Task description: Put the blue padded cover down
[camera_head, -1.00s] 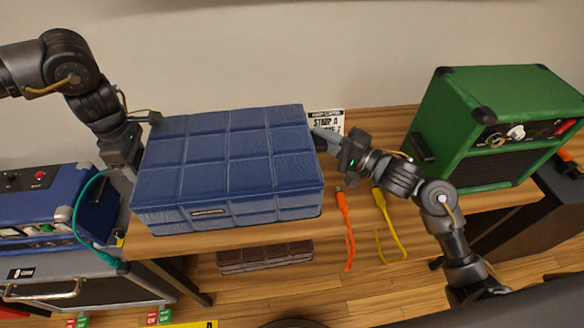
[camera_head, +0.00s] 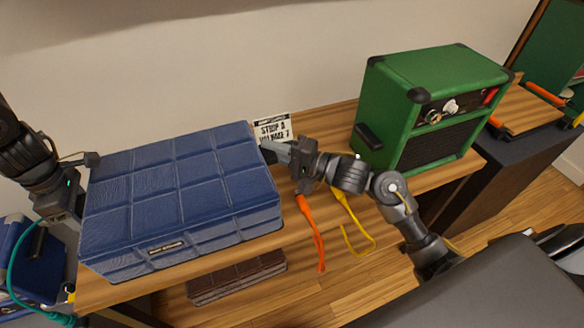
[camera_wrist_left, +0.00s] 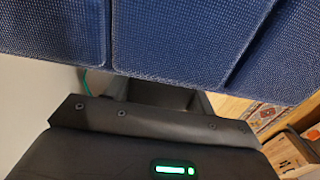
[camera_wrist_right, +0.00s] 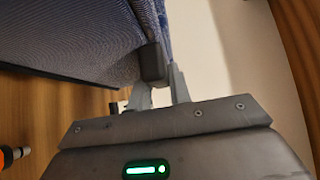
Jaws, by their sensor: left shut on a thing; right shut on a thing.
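The blue padded cover (camera_head: 180,195) is a quilted box shape with a small label on its front. It is over the left part of the wooden bench, slightly tilted in the head view; I cannot tell whether its lower edge touches the bench top. My right gripper (camera_head: 274,152) is shut on its right side; the right wrist view shows the fingers (camera_wrist_right: 158,80) at the cover's blue fabric (camera_wrist_right: 85,35). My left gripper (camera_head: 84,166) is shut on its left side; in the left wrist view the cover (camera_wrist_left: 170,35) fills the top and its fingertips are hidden.
A green amp (camera_head: 400,115) stands on the wooden bench (camera_head: 330,120) to the right. An orange cable (camera_head: 312,230) and a yellow cable (camera_head: 352,225) hang at the front edge. A printed sign (camera_head: 272,128) stands behind. A brown padded item (camera_head: 235,278) lies below. A blue amp (camera_head: 35,262) is at left.

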